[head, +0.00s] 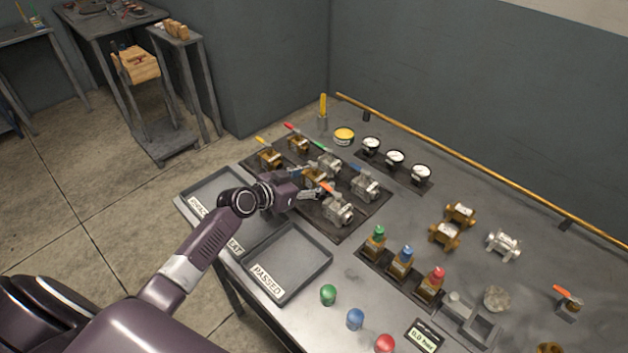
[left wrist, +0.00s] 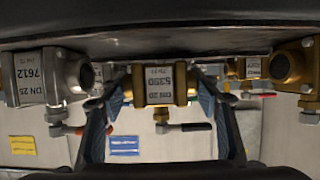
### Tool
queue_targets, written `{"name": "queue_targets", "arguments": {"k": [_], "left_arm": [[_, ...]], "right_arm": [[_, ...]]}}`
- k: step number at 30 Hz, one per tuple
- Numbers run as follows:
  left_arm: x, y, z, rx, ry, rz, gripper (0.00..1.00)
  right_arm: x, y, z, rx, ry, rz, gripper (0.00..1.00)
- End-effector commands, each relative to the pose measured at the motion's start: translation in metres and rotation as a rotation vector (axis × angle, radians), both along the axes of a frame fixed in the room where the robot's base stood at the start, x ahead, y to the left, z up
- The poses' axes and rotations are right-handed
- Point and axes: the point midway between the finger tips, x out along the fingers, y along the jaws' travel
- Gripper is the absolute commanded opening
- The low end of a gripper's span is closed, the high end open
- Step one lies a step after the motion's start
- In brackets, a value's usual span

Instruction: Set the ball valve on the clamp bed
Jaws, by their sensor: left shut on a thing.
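My left gripper (head: 308,183) reaches over the dark mat of valves. It is shut on a brass ball valve (head: 315,176), partly hidden by the fingers. In the left wrist view this valve (left wrist: 160,84) sits between the two fingers of the gripper (left wrist: 160,100), with a white label reading DN 20 and a dark handle. Whether it is lifted off the mat I cannot tell. A grey fixture with a raised block and plate (head: 481,332), which looks like the clamp bed, lies at the front right of the table with nothing seen on it. My right gripper is not in view.
Steel valves (head: 338,209) and other brass valves (head: 269,157) stand close around the gripper. The PASSED tray (head: 322,262) is empty. Three bottles with coloured caps (head: 401,261) and coloured buttons (head: 355,319) lie between the mat and the fixture. Gauges (head: 395,158) stand behind.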

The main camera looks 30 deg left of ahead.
Motion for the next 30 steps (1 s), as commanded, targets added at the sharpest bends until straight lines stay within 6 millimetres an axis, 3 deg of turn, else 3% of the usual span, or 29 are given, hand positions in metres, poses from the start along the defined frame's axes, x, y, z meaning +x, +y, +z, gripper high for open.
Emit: {"name": "queue_targets", "arguments": {"k": [11,12,13,23,30], "left_arm": [[-0.002,0.001,-0.014,0.002,0.003,0.000,0.15],[-0.003,0.000,-0.016,0.002,0.008,-0.001,0.61],[-0.003,0.000,-0.016,0.002,0.007,-0.001,0.64],[-0.004,0.002,-0.013,0.001,0.003,0.001,0.64],[-0.031,0.011,-0.002,0.006,0.002,-0.002,0.64]], "right_arm": [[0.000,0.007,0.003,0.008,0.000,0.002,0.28],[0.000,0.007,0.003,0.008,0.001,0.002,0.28],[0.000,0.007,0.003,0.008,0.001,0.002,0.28],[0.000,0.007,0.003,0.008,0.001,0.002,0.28],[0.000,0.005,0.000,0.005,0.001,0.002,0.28]]}}
